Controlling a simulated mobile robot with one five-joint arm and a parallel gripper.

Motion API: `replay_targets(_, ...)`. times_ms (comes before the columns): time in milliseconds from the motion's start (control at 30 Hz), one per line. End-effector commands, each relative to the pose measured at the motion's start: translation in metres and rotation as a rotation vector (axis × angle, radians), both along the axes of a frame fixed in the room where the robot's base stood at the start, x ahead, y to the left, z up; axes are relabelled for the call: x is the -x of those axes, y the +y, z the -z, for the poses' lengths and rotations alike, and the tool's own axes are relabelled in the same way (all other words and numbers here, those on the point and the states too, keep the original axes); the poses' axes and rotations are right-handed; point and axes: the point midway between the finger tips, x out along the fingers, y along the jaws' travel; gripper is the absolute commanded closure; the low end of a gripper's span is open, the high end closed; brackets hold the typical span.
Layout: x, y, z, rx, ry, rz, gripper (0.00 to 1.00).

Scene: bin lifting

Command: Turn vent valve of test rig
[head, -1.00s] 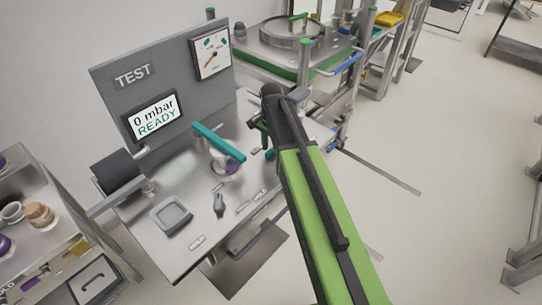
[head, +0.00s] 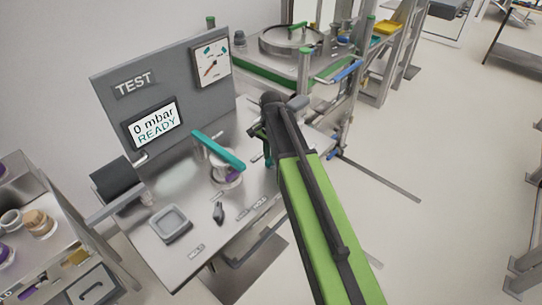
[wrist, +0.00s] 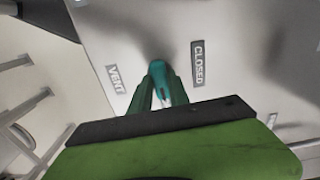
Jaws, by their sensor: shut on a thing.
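The vent valve's teal handle (wrist: 158,72) shows in the wrist view between the dark green fingers of my gripper (wrist: 160,88). My gripper is shut on it. The VENT label (wrist: 116,79) lies left of the handle and the CLOSED label (wrist: 198,63) right of it; the handle stands between them. My dark wrist covers most of the valve there.
A larger teal lever (head: 218,150) stands over a pale part with a purple base, left of my arm. A square grey tray (head: 170,224) sits on the bench front. A cart with jars (head: 38,222) is at left, a steel frame behind.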

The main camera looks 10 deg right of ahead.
Motion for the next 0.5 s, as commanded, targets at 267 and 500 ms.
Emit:
replay_targets(267, 0.0001, 0.0003, 0.0001, 0.0, 0.0, -0.17, 1.0)
replay_targets(500, 0.0002, 0.0005, 0.0002, 0.0, 0.0, -0.394, 1.0)
